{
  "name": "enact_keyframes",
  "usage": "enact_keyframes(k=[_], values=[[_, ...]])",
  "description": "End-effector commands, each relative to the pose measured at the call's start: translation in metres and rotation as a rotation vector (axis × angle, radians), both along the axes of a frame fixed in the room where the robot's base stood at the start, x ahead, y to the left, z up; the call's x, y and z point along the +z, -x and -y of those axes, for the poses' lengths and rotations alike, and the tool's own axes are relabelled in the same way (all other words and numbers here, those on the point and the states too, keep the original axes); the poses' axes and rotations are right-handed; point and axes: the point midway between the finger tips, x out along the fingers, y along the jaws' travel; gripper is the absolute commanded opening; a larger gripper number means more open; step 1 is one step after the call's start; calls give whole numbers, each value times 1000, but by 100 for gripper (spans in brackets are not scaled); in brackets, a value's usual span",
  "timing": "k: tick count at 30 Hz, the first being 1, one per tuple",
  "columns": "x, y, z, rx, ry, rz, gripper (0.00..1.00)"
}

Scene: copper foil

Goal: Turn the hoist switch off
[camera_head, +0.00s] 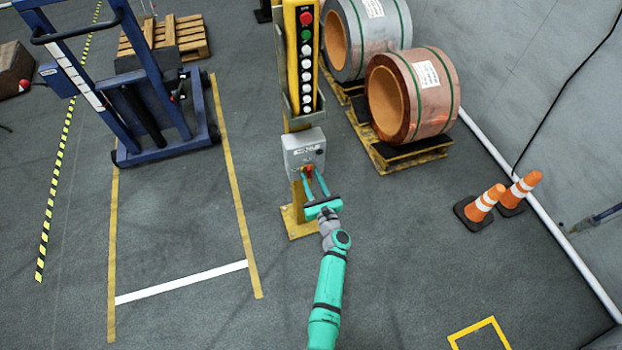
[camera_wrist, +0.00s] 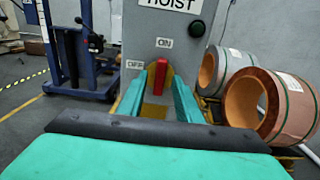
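The grey hoist switch box (camera_head: 304,148) is fixed to a yellow post and also fills the middle of the wrist view (camera_wrist: 190,30). Its red handle (camera_wrist: 160,77) stands upright on a yellow plate (camera_wrist: 154,110), pointing toward the ON label (camera_wrist: 164,42). The OFF label (camera_wrist: 133,65) is at the handle's left. My gripper (camera_wrist: 161,85) is open in front of the box, one teal finger on each side of the handle. Gaps show between handle and fingers; contact cannot be told. In the head view my gripper (camera_head: 314,184) reaches the box's lower front.
A yellow button pendant (camera_head: 304,60) hangs above the box. Copper (camera_head: 412,95) and grey (camera_head: 365,38) coils rest on pallets to the right. Orange cones (camera_head: 485,203) stand farther right. A blue lift (camera_head: 150,110) stands left. The floor around the post is clear.

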Motion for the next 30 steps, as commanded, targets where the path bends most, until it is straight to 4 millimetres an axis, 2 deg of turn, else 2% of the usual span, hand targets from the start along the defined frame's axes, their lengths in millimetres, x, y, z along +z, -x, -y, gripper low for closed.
enact_keyframes(k=[4,6,8,20,30], values=[[0,0,-2,2,0,0,29],[0,0,-2,3,0,0,12],[0,0,-2,3,0,0,0],[0,0,-2,3,40,13,0],[0,0,-3,4,256,86,0]])
